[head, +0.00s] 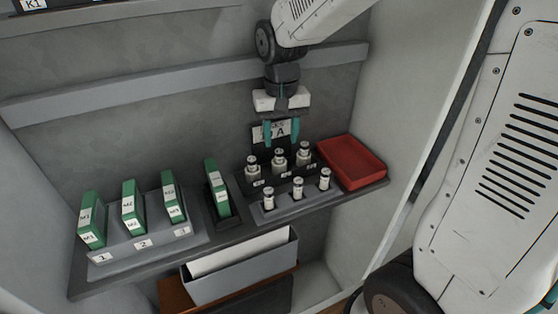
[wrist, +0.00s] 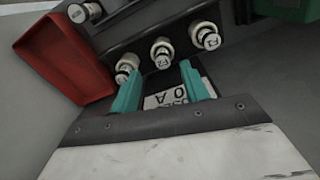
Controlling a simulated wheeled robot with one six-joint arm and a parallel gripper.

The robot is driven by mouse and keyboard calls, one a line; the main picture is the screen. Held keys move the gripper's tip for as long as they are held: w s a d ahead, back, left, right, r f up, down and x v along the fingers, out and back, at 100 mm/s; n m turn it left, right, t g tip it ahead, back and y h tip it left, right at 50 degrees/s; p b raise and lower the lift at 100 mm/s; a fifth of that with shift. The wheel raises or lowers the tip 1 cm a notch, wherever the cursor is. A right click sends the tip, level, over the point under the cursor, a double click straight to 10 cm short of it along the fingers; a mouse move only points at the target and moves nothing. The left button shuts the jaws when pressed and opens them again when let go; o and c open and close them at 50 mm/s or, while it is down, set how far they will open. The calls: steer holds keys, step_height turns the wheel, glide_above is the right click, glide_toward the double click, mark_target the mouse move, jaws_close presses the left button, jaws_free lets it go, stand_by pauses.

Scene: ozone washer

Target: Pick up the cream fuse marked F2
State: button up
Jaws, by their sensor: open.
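Three thick cream fuses stand upright in the back row of a dark holder (head: 243,185). The middle one (head: 278,160) is most likely F2, but its mark is too small to read surely; it also shows in the wrist view (wrist: 162,54). The other two are the left one (head: 252,167) and the right one (head: 304,154). My gripper (head: 281,132) is open and empty, pointing down above the back row, roughly over the middle fuse. In the wrist view my gripper's teal fingers (wrist: 160,80) are spread, with the middle fuse beyond the gap.
Thinner fuses, one of them (head: 298,188), stand in the front row. A red tray (head: 352,162) lies right of the holder. Green modules (head: 133,207) stand in a grey rack at left, with another green module (head: 217,188) beside the holder. A sign hangs behind my gripper.

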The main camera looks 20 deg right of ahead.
mark_target(279, 151)
steer(key=f, duration=0.4)
steer(key=shift+a, duration=0.2)
steer(key=shift+r, duration=0.1)
jaws_close()
steer(key=shift+r, duration=0.15)
